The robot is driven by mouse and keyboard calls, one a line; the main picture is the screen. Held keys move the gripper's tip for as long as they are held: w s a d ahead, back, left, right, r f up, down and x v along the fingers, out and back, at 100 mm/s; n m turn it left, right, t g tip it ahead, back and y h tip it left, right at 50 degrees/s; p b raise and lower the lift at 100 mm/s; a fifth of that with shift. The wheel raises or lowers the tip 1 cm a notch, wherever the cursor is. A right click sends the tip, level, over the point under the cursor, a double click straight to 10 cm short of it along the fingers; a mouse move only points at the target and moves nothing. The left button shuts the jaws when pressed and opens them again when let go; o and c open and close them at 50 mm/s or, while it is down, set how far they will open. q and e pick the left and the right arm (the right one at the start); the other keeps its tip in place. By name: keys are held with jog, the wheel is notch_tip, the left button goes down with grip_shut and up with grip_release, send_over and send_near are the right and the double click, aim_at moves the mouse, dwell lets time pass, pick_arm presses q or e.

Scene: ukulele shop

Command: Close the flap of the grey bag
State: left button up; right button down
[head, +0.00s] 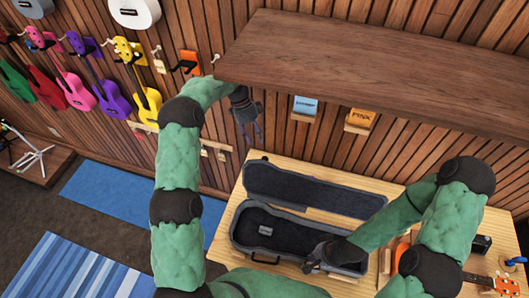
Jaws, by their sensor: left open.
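The grey bag (238,247) is a dark grey, case-like bag lying open on the wooden table. Its flap (310,190) is tipped back along the far side, showing its inner face. The hollow inside is dark, with a small grey piece (265,230) in it. My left gripper (250,132) is open and empty, raised behind and above the bag near the wall, apart from the flap. My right gripper (308,266) is at the bag's front right edge; its fingers are small and dark, so I cannot tell their opening or whether they touch the bag.
A thick wooden shelf (390,65) juts out above the table. The table (232,207) also holds an orange ukulele (507,286) and a black box (481,244) at right. Blue rugs (110,197) lie on the floor at left.

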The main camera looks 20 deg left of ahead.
aim_at(263, 157)
pick_arm(q)
jog(key=p+x, duration=0.2)
jog(key=x, duration=0.8)
jog(key=shift+d+f+p, duration=0.1)
jog(key=shift+f+p, duration=0.05)
jog(key=shift+p, duration=0.25)
grip_shut()
